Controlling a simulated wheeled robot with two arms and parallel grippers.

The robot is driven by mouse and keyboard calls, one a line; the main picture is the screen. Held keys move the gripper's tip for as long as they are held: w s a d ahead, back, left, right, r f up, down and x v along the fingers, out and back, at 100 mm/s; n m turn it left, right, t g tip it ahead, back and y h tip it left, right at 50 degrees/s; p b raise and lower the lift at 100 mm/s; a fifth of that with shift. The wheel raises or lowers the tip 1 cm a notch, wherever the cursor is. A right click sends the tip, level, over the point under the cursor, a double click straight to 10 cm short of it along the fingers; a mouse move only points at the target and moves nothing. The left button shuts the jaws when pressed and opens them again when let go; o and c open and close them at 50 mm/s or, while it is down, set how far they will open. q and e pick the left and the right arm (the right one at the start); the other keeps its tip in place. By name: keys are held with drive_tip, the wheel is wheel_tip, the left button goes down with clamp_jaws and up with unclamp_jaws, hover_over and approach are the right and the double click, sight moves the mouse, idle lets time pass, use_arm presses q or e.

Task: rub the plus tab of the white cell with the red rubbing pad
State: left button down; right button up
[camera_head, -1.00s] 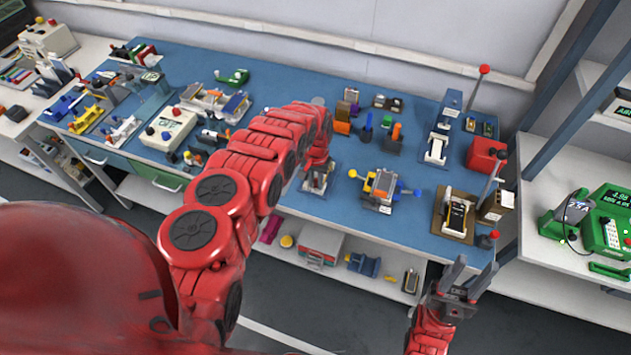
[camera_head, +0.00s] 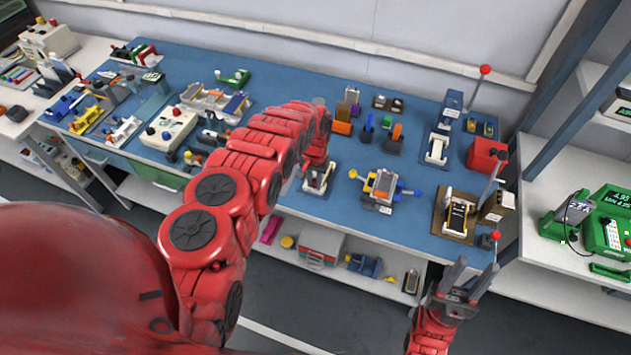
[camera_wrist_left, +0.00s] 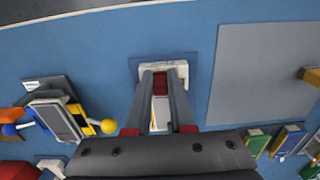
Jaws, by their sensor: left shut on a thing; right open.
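In the left wrist view, my left gripper (camera_wrist_left: 161,76) is shut on the small red rubbing pad (camera_wrist_left: 160,86), which shows between the fingertips. Below it, a white cell (camera_wrist_left: 160,114) shows between the fingers, in a pale holder (camera_wrist_left: 180,67) on a blue-grey mat. The fingers cover much of the cell, and I cannot make out the plus tab or whether the pad touches it. In the head view the holder (camera_head: 320,182) sits near the bench's front edge, under my left wrist. My right gripper (camera_head: 466,283) is open and empty, in front of the bench at the lower right.
A grey fixture with yellow and blue knobs (camera_head: 381,188) stands right of the holder. A brown-based fixture (camera_head: 456,215) is further right. A grey mat (camera_wrist_left: 270,72) lies bare beside the holder in the wrist view. Lower shelves hold other items.

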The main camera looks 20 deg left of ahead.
use_arm(q)
wheel_tip(320, 180, up, 7)
drive_tip(key=p, duration=0.3)
drive_tip(key=shift+p, duration=0.3)
drive_tip(key=shift+f, duration=0.1)
drive_tip(key=shift+f, duration=0.1)
drive_tip(key=shift+s+d+f+b, duration=0.1)
drive_tip(key=shift+d+f+b, duration=0.2)
drive_tip(key=shift+f+b, duration=0.5)
drive_tip(key=shift+w+d+f+b, duration=0.1)
drive_tip(key=shift+d+f+b, duration=0.25)
drive_tip(key=shift+f, duration=0.75)
drive_tip(key=shift+s+d+f+b, duration=0.1)
drive_tip(key=shift+d+f+b, duration=0.1)
drive_tip(key=shift+f+b, duration=0.6)
drive_tip(key=shift+f, duration=0.65)
